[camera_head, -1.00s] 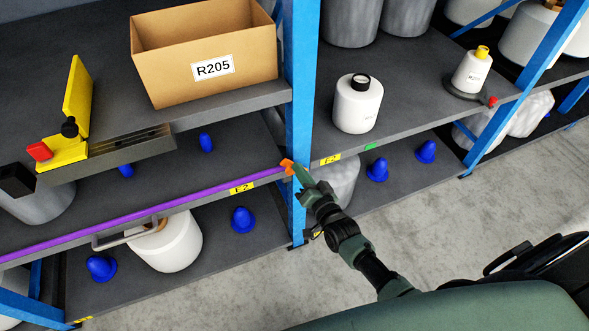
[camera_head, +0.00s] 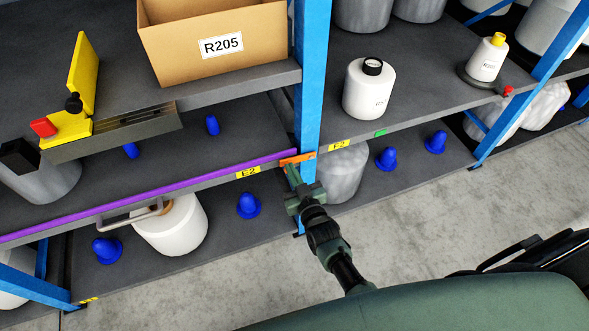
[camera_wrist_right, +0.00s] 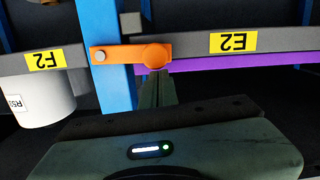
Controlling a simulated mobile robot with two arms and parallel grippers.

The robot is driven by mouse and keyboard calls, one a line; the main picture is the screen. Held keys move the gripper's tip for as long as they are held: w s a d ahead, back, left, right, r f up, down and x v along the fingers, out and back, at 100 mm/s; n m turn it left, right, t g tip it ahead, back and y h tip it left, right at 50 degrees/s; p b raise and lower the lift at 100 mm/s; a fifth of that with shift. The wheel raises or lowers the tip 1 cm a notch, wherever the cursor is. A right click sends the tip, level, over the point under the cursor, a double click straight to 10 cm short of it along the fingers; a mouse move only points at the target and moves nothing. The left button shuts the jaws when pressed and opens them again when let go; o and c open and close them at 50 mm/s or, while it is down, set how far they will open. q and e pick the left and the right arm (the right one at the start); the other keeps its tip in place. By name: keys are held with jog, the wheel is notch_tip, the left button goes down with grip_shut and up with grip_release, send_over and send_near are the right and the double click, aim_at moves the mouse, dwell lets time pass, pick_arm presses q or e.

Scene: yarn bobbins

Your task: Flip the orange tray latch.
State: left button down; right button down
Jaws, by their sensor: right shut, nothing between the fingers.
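The orange latch (camera_head: 299,158) sits at the blue post, at the right end of the purple-edged tray (camera_head: 150,196). It lies roughly level, reaching from the post to the tray's end. In the right wrist view the latch (camera_wrist_right: 122,53) shows as a flat bar with a pivot on the post and a round knob over the end of the purple strip (camera_wrist_right: 215,63). My right gripper (camera_head: 290,170) is shut and empty, its fingertips right at the knob end. In the wrist view the fingers (camera_wrist_right: 157,78) meet the knob's edge; whether they touch is unclear. My left gripper is not in view.
The blue post (camera_head: 309,90) stands just beside my right gripper. A white bobbin (camera_head: 172,226) and blue cones (camera_head: 249,205) are on the bottom shelf. A carton (camera_head: 215,45) marked R205 and a white bottle (camera_head: 367,93) stand above. The floor (camera_head: 420,230) at right is clear.

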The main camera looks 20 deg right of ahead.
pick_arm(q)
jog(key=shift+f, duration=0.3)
pick_arm(e)
jog(key=shift+a+f, duration=0.2)
jog(key=shift+f, duration=0.3)
